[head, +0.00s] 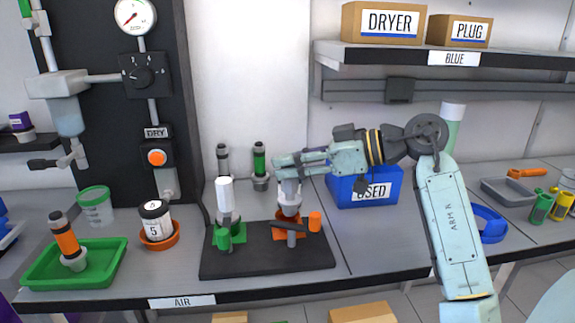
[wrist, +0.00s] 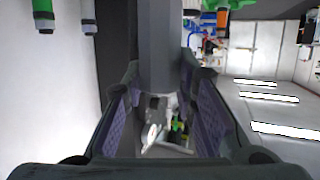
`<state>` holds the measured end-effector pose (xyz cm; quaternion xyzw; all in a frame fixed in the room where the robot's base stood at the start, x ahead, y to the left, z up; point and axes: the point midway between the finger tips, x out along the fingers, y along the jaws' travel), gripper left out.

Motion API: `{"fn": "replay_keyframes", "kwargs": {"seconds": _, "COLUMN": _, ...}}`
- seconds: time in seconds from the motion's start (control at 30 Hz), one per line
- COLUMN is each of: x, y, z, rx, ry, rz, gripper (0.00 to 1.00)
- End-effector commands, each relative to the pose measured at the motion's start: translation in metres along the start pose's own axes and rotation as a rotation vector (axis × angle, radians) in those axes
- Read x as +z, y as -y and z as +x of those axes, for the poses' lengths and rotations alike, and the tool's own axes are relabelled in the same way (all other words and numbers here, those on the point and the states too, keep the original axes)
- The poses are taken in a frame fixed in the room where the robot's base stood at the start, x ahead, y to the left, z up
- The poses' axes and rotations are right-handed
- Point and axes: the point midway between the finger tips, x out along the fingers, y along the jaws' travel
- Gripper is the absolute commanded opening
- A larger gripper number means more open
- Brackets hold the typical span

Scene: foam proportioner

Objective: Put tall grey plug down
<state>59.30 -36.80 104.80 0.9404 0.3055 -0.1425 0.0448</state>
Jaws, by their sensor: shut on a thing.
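My gripper (head: 280,166) is at the middle of the bench, closed around a grey upright piece that I take to be the tall grey plug (head: 289,187). The plug's lower end is just above or in the orange fitting (head: 285,218) on the dark base plate (head: 265,262). I cannot tell whether it is seated. In the wrist view, a long plain grey body (wrist: 160,40) stands between the purple-padded fingers (wrist: 158,80) and hides much of what lies beyond.
Left of my gripper, a white-topped green fitting (head: 225,200) stands on the same plate. Behind are a grey-topped plug (head: 222,160) and a green plug (head: 259,162). A blue USED bin (head: 350,190) is close on the right. A green tray (head: 105,262) lies far left.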

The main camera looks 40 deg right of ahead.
Motion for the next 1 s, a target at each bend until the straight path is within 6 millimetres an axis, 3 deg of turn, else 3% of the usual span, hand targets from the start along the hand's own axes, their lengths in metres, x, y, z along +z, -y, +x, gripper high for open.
{"fn": "replay_keyframes", "kwargs": {"seconds": 0.33, "x": 0.000, "y": -0.031, "z": 0.018, "rx": -0.001, "ry": -0.001, "rz": 0.002, "gripper": 0.00}}
{"fn": "replay_keyframes", "kwargs": {"seconds": 0.53, "x": 0.028, "y": -0.030, "z": 0.025, "rx": 0.000, "ry": -0.002, "rz": 0.001, "gripper": 0.00}}
{"fn": "replay_keyframes", "kwargs": {"seconds": 0.77, "x": 0.032, "y": -0.029, "z": 0.026, "rx": 0.000, "ry": 0.000, "rz": -0.001, "gripper": 0.00}}
{"fn": "replay_keyframes", "kwargs": {"seconds": 0.8, "x": 0.033, "y": -0.029, "z": 0.027, "rx": 0.000, "ry": 0.001, "rz": -0.001, "gripper": 0.27}}
{"fn": "replay_keyframes", "kwargs": {"seconds": 1.0, "x": 0.032, "y": -0.029, "z": 0.027, "rx": 0.000, "ry": 0.001, "rz": -0.001, "gripper": 0.40}}
